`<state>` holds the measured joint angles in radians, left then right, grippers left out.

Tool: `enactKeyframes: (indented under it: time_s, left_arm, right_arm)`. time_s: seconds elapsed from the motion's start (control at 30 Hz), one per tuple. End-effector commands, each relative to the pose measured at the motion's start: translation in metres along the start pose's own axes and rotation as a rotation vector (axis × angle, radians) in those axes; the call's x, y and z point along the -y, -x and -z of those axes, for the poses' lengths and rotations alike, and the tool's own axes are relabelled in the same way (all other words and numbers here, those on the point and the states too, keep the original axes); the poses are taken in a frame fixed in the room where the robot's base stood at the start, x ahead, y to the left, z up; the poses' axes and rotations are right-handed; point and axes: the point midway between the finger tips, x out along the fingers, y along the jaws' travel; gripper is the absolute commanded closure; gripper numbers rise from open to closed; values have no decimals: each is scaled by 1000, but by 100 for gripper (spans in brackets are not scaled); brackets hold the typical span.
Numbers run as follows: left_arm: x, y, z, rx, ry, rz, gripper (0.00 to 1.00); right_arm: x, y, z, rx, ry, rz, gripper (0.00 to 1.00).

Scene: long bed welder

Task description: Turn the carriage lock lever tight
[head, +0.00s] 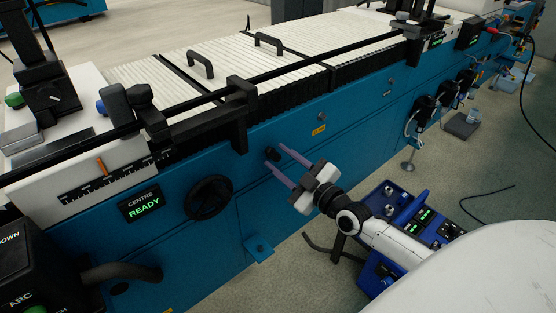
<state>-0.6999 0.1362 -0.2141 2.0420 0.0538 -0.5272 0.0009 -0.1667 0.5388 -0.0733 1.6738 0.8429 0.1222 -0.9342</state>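My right gripper (275,157) reaches in from the lower right with two purple fingers. My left gripper is not in view.
A black handwheel (208,197) and a lit "CENTRE READY" display (142,202) sit left on the panel. A black bracket (240,115) hangs over the bed edge. A blue unit (405,219) with green displays stands on the floor beneath my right arm.

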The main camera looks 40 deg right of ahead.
Motion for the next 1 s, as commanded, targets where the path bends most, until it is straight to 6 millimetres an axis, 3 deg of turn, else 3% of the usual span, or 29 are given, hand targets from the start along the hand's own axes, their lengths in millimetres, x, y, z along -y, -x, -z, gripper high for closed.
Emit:
enactKeyframes:
  time_s: [0.13,0.4,0.47,0.63,1.0]
  left_arm:
    - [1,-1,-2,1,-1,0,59]
    - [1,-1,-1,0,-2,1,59]
    - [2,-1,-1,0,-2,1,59]
    - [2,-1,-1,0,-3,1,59]
    - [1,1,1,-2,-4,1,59]
  right_arm:
    - [1,-10,0,0,0,1,64]
    - [1,-12,0,0,0,1,64]
    - [1,-11,0,1,0,1,71]
    - [1,-11,0,1,0,1,100]
    - [-2,-11,0,1,-46,2,100]
